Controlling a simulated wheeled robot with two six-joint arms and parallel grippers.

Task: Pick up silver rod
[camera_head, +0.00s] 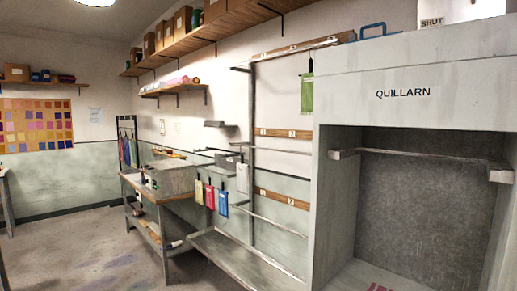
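Several thin grey bars show, and I cannot tell which one is the silver rod. One grey bar (425,155) spans the alcove of the cabinet marked QUILLARN (403,93), between two side ledges. Another thin grey bar (270,219) runs along the wall rack at lower height. Neither of my grippers is in view.
A low grey shelf (240,260) runs below. A workbench (165,187) stands farther back. The floor (90,250) at left is open.

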